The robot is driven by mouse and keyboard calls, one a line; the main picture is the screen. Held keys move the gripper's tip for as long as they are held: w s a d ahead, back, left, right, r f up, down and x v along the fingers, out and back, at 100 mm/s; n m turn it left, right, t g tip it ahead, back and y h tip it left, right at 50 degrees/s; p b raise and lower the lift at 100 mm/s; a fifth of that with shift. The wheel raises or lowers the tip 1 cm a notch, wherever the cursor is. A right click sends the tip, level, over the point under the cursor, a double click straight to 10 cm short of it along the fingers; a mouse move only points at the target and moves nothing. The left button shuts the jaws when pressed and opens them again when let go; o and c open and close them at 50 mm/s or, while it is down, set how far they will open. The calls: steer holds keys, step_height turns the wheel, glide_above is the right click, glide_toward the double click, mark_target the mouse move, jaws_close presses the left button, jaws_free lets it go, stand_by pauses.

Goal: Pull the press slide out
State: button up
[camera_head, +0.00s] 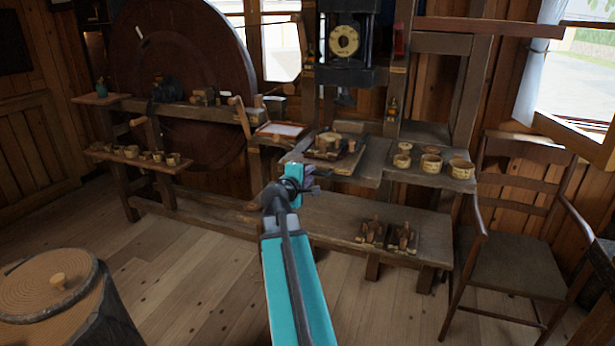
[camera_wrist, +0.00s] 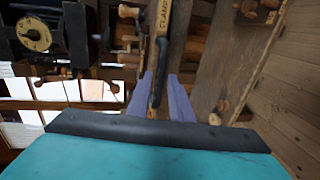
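The press (camera_head: 345,75) is a dark frame with a round yellow dial, standing behind the bench in the head view; its dial also shows at the upper left of the wrist view (camera_wrist: 35,36). Below it lies a dark wooden board (camera_head: 348,163) with round wooden pieces on it, which may be the press slide; I cannot tell for sure. My gripper (camera_head: 310,181) is at the bench's front edge, left of and below that board. In the wrist view its purple fingers (camera_wrist: 163,80) are apart. A dark bar labelled "CLAMP" (camera_wrist: 160,30) shows between them; contact cannot be told.
Several wooden cups (camera_head: 431,163) stand on the right shelf. Two small wooden devices (camera_head: 388,236) sit on the lower bench (camera_head: 325,218). A chair (camera_head: 515,260) stands at right, a stump (camera_head: 70,310) at lower left. The floor between is clear.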

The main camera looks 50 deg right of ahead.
steer(key=shift+a, duration=0.1)
steer(key=b+v, duration=0.5)
steer(key=shift+s+a+b, duration=0.1)
steer(key=shift+a+b, duration=0.2)
steer(key=shift+a, duration=0.05)
stand_by(0.3)
steer(key=shift+s+a+r+b, duration=0.1)
steer(key=shift+a+b, duration=0.25)
steer(key=shift+b, duration=0.8)
steer(key=shift+a, duration=0.1)
steer(key=b+v, duration=0.7)
steer(key=b, duration=0.2)
